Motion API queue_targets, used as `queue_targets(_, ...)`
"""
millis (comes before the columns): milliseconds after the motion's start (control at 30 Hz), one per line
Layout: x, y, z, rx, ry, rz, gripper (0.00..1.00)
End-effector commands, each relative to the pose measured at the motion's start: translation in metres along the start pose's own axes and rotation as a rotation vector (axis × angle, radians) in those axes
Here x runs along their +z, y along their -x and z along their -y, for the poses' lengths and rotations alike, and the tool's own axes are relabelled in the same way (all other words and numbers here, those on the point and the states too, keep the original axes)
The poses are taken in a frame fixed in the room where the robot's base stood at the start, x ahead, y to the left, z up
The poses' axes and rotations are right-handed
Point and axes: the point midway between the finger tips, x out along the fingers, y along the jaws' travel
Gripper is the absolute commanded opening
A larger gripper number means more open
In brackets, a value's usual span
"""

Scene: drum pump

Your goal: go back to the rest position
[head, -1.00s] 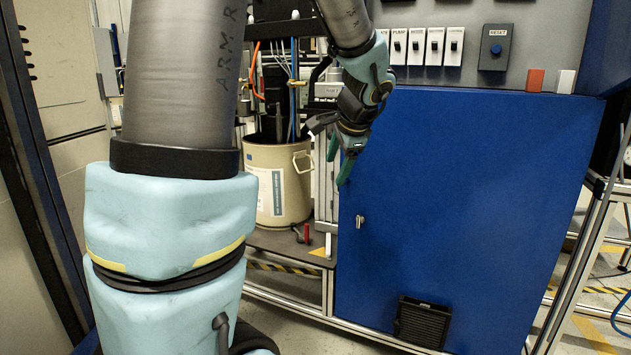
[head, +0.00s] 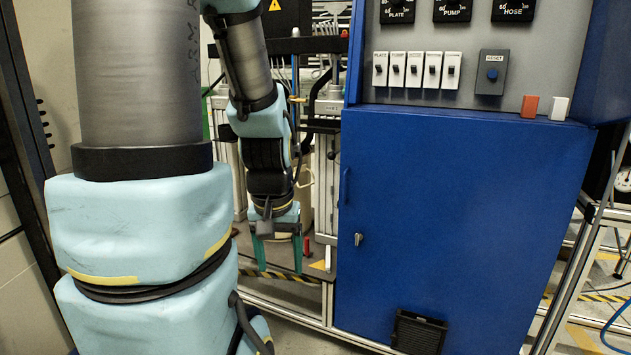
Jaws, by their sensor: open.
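My gripper (head: 279,268) hangs down in the middle of the head view, left of the blue cabinet. Its two green fingers are apart, and nothing shows between them. My forearm reaches down to it from the top of the picture. The beige drum (head: 307,190) stands behind my gripper and is mostly hidden by my arm.
The blue cabinet (head: 460,220) fills the right, with a key in its door. Above it are several white switches (head: 414,70), a reset button (head: 491,74) and gauges. A red block (head: 529,106) and a white block (head: 559,108) sit on its top edge. A metal frame runs along the floor.

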Motion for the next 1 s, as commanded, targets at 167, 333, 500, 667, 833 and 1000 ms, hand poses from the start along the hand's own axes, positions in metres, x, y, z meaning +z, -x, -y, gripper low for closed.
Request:
queue_targets(167, -0.010, 0.067, 0.000, 0.000, -0.002, 0.000, 0.72)
queue_targets(333, -0.017, 0.120, -0.001, 0.000, -0.002, 0.000, 0.72)
queue_targets(500, -0.023, 0.165, -0.001, 0.000, -0.002, 0.000, 0.72)
queue_targets(667, -0.027, 0.189, -0.001, -0.001, -0.003, 0.000, 0.72)
queue_targets(833, -0.028, 0.195, -0.001, -0.001, -0.003, 0.000, 0.72)
queue_targets(1000, -0.027, 0.193, -0.001, -0.001, -0.003, 0.000, 0.71)
